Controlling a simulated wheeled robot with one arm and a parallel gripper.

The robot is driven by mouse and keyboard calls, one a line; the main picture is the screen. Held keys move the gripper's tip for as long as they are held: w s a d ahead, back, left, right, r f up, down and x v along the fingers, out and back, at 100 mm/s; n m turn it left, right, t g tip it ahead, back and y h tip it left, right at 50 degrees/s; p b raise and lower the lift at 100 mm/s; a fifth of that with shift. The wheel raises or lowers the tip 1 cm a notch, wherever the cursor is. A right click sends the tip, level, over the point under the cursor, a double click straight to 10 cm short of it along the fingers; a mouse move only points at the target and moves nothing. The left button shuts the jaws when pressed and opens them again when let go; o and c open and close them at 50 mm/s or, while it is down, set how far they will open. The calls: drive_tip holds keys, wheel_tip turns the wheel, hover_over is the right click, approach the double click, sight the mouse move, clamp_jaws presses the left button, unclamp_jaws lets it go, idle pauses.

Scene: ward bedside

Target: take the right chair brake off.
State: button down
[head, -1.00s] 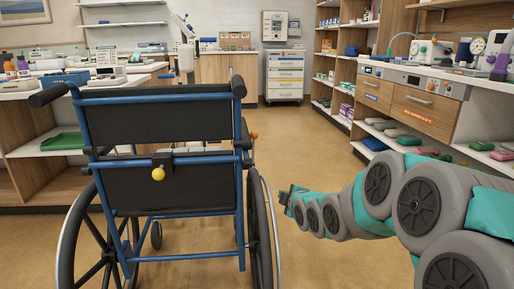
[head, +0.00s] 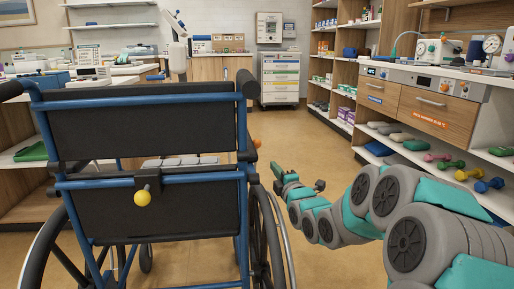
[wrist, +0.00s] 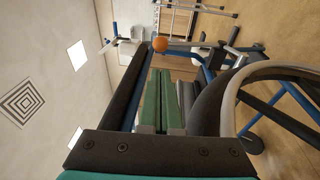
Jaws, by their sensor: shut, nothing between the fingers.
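The blue-framed wheelchair (head: 140,112) stands at the left of the head view, its black back towards me. An orange ball knob (head: 257,143), which looks like the right brake lever's end, shows just past the chair's right side. In the wrist view the orange knob (wrist: 160,44) is beyond my fingertips, apart from them, on a thin bar. My gripper (head: 276,169) is to the right of the chair, above the right wheel (head: 262,235) and short of the knob. In the wrist view its green fingers (wrist: 160,74) are together and empty. The lever's lower part is hidden.
A yellow knob (head: 142,198) sticks out from the chair's back. The right wheel's rim (wrist: 232,92) is close beside my gripper. A shelf unit (head: 440,105) lines the right side. Open floor (head: 320,155) lies ahead between the chair and the shelves.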

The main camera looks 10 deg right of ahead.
sight(258, 145)
drive_tip(key=shift+w, duration=0.1)
idle(0.3)
drive_tip(key=w, duration=0.4)
drive_tip(key=w+a, duration=0.1)
drive_tip(key=w, duration=0.4)
drive_tip(key=w+a+r, duration=0.1)
drive_tip(key=w, duration=0.3)
drive_tip(key=shift+w+a, duration=0.15)
drive_tip(key=shift+w, duration=0.15)
drive_tip(key=shift+r, duration=0.1)
